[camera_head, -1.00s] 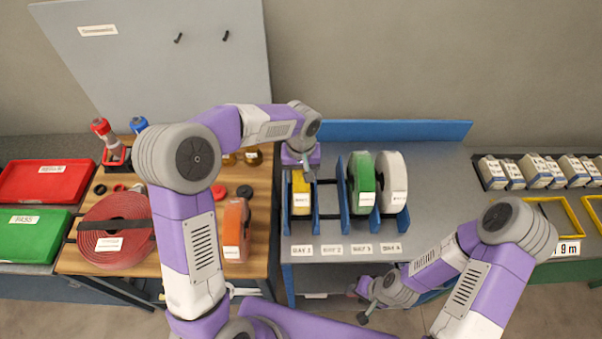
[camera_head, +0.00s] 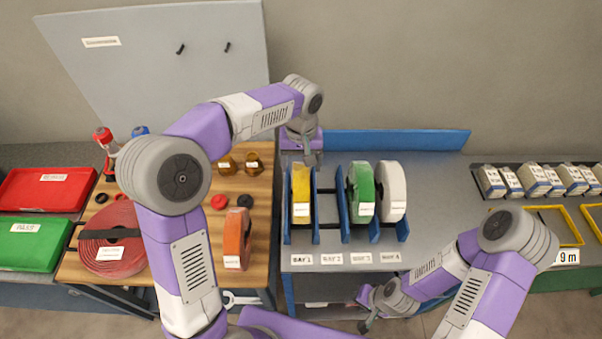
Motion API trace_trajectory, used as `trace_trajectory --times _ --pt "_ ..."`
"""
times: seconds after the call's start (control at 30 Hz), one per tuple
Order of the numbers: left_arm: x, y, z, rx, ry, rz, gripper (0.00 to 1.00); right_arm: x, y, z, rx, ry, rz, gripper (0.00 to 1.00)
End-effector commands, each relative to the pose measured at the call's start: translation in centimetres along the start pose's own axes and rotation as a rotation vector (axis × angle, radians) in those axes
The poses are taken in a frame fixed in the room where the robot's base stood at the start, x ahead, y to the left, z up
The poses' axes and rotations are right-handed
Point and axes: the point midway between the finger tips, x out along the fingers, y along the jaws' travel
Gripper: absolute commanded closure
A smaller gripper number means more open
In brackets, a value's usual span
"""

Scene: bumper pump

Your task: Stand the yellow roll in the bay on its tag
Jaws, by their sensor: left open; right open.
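The yellow roll (camera_head: 301,190) stands upright in the leftmost slot of the blue rack (camera_head: 316,230), behind the BAY 1 label (camera_head: 302,260). A small white tag faces front on the roll. My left gripper (camera_head: 309,158) is open, above and at the back of the yellow roll, and seems apart from it. My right gripper (camera_head: 366,318) is open and low in front of the bench, away from the rack.
A green roll (camera_head: 362,190) and a white roll (camera_head: 392,190) stand in the rack's right slots; the BAY 2 slot is empty. Boxes (camera_head: 540,181) sit at right.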

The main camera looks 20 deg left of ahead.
Motion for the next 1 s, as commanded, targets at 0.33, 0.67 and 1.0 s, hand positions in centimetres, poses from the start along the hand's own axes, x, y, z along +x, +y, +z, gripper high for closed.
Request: trace_trajectory --times 0.33,0.67,1.0 --pt "-2.6 0.0 0.0 -0.001 -0.002 0.0 0.23 -0.2 -0.1 0.0 0.0 0.0 0.0 0.57" --pt "-2.6 0.0 0.0 -0.001 -0.002 0.0 0.23 -0.2 -0.1 0.0 0.0 0.0 0.0 0.57" --pt "-5.8 0.0 0.0 -0.001 -0.001 0.0 0.23 -3.2 -1.2 0.1 0.0 0.0 0.0 0.57"
